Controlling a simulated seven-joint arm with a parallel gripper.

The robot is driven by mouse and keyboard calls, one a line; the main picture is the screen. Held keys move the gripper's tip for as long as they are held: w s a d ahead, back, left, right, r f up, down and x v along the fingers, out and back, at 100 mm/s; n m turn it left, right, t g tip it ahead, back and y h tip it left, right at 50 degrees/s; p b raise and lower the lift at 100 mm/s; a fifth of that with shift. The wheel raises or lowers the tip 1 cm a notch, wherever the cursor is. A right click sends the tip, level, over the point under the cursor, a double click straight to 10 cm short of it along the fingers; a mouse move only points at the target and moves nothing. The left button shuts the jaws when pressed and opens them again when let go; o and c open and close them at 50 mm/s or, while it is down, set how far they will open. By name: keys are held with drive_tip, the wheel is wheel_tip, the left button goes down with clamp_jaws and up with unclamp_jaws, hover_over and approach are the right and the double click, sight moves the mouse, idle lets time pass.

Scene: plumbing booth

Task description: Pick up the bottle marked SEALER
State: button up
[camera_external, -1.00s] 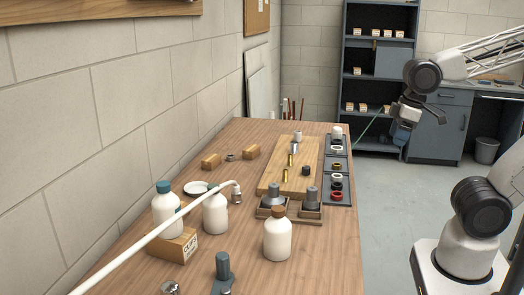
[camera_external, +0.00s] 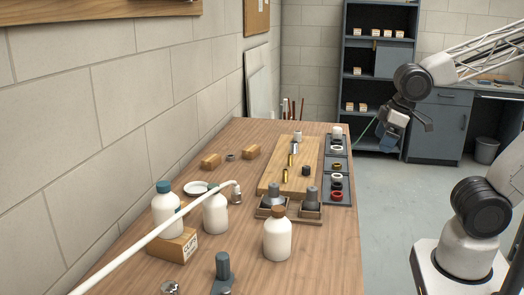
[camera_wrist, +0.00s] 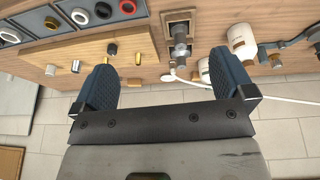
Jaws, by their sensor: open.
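Three white bottles stand at the near part of the workbench, and I can read no SEALER marking on any. A third, with a brown cap (camera_external: 277,239), stands nearer the bench's right edge. My gripper (camera_external: 388,136) is off the bench's right side, well away from the bottles. In the wrist view my gripper (camera_wrist: 163,78) is open and empty; a white bottle (camera_wrist: 241,38) shows beyond its right finger.
A wooden board (camera_external: 273,180) with small fittings and a dark tray (camera_external: 340,196) of rings lie farther back. The white hose (camera_external: 140,243) runs above the bench's near left. A dark upright fitting (camera_external: 222,266) stands at the front. A block wall borders the left.

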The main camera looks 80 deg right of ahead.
drive_tip(key=w+a+f+n+t, duration=0.1)
drive_tip(key=w+a+f+t, duration=0.2)
drive_tip(key=w, duration=0.7)
drive_tip(key=n+t+y, duration=0.4)
drive_tip(key=n+y, duration=0.2)
drive_tip(key=y, duration=0.3)
approach(265, 237)
drive_tip(key=s, duration=0.1)
drive_tip(key=shift+s+d+r, duration=0.2)
drive_tip(key=shift+d+r, duration=0.25)
drive_tip(key=shift+x, duration=1.35)
drive_tip(key=shift+w+h, duration=0.1)
drive_tip(key=shift+h, duration=0.2)
drive_tip(key=shift+x, duration=2.5)
